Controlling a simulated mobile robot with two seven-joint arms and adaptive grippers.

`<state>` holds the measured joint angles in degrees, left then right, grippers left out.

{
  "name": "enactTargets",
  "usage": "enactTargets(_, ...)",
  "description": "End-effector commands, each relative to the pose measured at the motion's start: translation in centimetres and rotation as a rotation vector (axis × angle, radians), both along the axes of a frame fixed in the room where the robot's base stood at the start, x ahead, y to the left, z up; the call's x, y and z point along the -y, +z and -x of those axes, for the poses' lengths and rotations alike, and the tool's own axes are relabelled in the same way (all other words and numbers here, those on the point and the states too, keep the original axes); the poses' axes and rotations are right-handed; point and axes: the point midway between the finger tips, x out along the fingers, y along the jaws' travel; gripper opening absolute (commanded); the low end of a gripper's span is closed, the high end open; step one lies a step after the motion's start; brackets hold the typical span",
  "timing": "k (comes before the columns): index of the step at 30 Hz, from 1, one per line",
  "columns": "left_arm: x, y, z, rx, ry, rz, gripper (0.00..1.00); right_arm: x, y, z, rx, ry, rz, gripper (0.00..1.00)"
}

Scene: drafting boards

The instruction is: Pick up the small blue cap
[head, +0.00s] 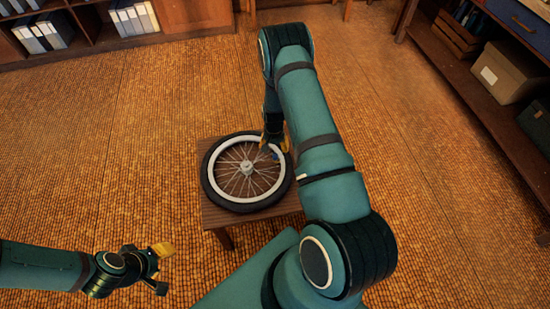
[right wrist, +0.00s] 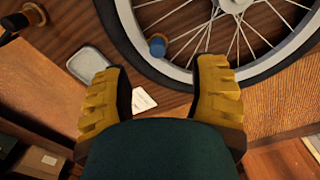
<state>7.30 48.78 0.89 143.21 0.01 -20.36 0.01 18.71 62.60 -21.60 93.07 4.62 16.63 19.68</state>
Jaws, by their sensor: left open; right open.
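The small blue cap (right wrist: 157,47) shows in the right wrist view at the inner edge of the wheel's pale rim, against the spokes. The spoked wheel (head: 214,189) lies flat on a small wooden table (head: 221,218). My right gripper (right wrist: 162,75) is open and empty; the cap appears beyond its yellow fingertips, roughly midway between them, and apart from them. In the head view my right gripper (head: 274,146) is over the wheel's upper right rim, partly hidden by my arm. My left gripper (head: 161,267) is open and empty, low at the left, away from the table.
In the right wrist view a grey shallow dish (right wrist: 91,63) and a small white piece (right wrist: 144,99) lie on the wood near the left finger. Shelves with binders (head: 130,17) stand at the back; a shelf with a box (head: 508,72) stands at the right. Open floor surrounds the table.

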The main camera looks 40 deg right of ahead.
Motion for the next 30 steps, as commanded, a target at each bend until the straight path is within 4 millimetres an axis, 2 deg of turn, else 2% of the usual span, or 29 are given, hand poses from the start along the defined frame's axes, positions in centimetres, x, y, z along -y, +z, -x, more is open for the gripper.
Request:
enactTargets(3, 0.0, -0.4, -0.1, 0.002, 0.001, 0.0, 0.47, 0.0, -1.4, 0.0, 0.001, 0.001, 0.0, 0.59)
enactTargets(11, 0.0, -0.8, -0.2, 0.004, 0.0, -0.001, 0.47, 0.1, -2.8, 0.1, 0.0, 0.001, 0.0, 0.59)
enactTargets(19, -0.1, -2.0, -0.4, 0.009, 0.003, -0.002, 0.47, 0.4, -6.6, 0.2, 0.0, 0.002, -0.001, 0.59)
enactTargets(27, -0.1, -2.0, -0.4, 0.01, 0.003, -0.002, 0.47, 0.4, -6.9, 0.1, 0.002, 0.002, 0.0, 0.59)
enactTargets(28, -0.1, -2.0, -0.4, 0.01, 0.003, -0.002, 0.47, 0.4, -6.9, 0.1, 0.002, 0.002, 0.0, 0.57)
enactTargets(30, -0.1, -2.0, -0.4, 0.009, 0.003, -0.002, 0.47, 0.4, -6.9, 0.1, 0.001, 0.002, 0.0, 0.46)
